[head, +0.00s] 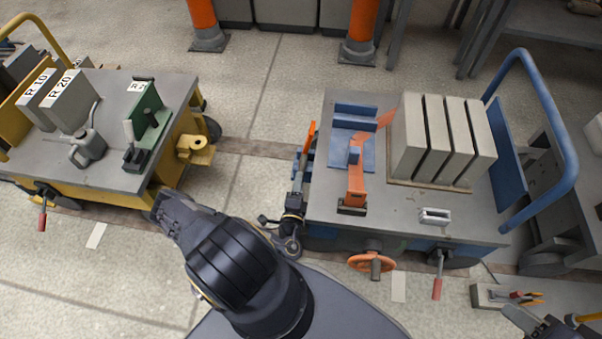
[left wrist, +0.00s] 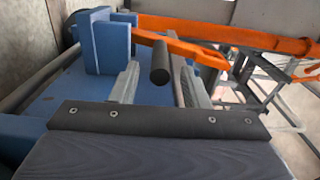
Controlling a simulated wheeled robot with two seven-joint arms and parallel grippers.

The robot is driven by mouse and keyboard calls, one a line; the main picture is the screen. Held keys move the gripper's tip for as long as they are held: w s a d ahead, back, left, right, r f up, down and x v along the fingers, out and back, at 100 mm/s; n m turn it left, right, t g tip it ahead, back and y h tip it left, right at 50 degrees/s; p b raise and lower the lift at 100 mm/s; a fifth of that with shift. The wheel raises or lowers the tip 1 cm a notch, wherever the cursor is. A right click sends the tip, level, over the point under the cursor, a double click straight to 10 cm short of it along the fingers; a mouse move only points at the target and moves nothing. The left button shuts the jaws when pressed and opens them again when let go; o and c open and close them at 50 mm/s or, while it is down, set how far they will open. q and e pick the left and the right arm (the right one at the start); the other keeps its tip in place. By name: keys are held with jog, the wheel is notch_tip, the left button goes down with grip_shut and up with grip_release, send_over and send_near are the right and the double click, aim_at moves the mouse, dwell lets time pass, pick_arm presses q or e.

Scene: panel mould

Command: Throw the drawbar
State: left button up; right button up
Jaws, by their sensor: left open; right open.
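An orange drawbar (head: 309,138) lies along the left side of the blue cart (head: 330,215), by a blue bracket. In the left wrist view the orange bar (left wrist: 230,36) crosses behind a blue block (left wrist: 104,42). My left gripper (head: 298,178) is at the cart's left side, close to the bracket and the near end of the drawbar. Its fingers are open. A dark round grip (left wrist: 160,62) shows between the fingertips in the left wrist view; I cannot tell whether it touches them. My right gripper (head: 528,318) is at the bottom right edge, partly cut off, and away from the drawbar.
The yellow cart (head: 100,170) stands to the left with a yellow hitch (head: 196,150) facing a floor gap. The blue cart carries grey slabs (head: 440,135) and another orange bar (head: 357,175). An orange handwheel (head: 371,263) sticks out at its front. Orange posts (head: 205,20) stand behind.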

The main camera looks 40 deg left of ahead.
aim_at(304, 160)
pick_arm(q)
jog(key=shift+b+x, duration=0.55)
jog(key=shift+x, duration=1.85)
grip_shut()
